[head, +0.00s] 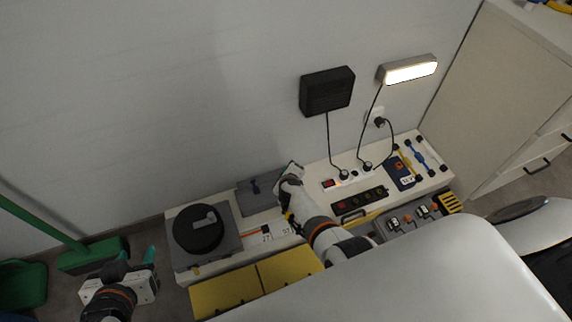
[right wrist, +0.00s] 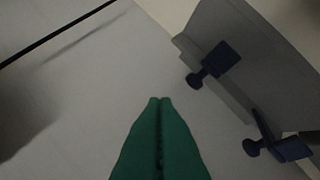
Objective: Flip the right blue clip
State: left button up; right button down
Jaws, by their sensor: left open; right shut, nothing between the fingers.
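A grey case (head: 262,192) lies at the back of the white bench. One blue clip (head: 255,187) shows on it; my right gripper and arm cover its right part. In the right wrist view two dark blue clips sit on the grey case (right wrist: 235,30): an upper clip (right wrist: 222,60) and a lower clip (right wrist: 288,148). The upper one seems to be the right clip, but I cannot be sure. My right gripper (right wrist: 160,99) is shut and empty, with its green fingertips left of both clips, touching neither. My left gripper (head: 132,260) is open and empty, left of the bench.
A round black device (head: 198,230) stands left on the bench, with yellow bins (head: 225,293) in front. A black wall box (head: 327,91) and a lit lamp (head: 409,70) have cables hanging to the bench. A green broom (head: 92,254) stands left.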

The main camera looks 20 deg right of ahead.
pick_arm(q)
jog(key=s+a+f+g+p, duration=0.1)
jog(key=s+g+p, duration=0.1)
jog(key=s, duration=0.3)
jog(key=s+a+f+g+y+p, duration=0.1)
jog(key=s+a+g, duration=0.1)
jog(key=s+g, duration=0.2)
jog(key=shift+s+f+g+y+p, duration=0.3)
jog(key=shift+s+g+p, duration=0.1)
jog(key=shift+s, duration=0.55)
